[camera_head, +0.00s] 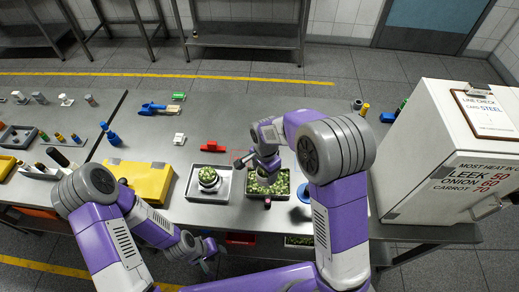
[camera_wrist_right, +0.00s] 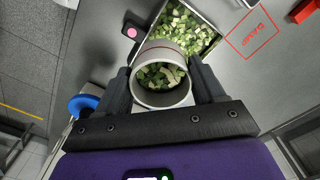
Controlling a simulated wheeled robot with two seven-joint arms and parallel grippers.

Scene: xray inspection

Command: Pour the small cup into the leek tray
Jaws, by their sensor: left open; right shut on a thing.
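My right gripper (camera_wrist_right: 162,88) is shut on the small cup (camera_wrist_right: 140,98), a pale grey cup with green and whitish chopped pieces inside. In the head view my right gripper (camera_head: 266,168) is over the leek tray (camera_head: 246,190), which holds green pieces; the cup is mostly hidden there. The leek tray's contents (camera_wrist_right: 180,30) show beyond the cup in the right wrist view. I cannot tell how far the cup is tilted. My left gripper (camera_head: 207,258) is open and empty at the table's front edge, away from the trays.
A grey tray (camera_head: 190,192) with a round bowl of green pieces stands left of the leek tray. A yellow box (camera_head: 150,180) is farther left. A white cabinet (camera_head: 430,150) stands at the right. A blue round object (camera_wrist_right: 84,105) is near the cup.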

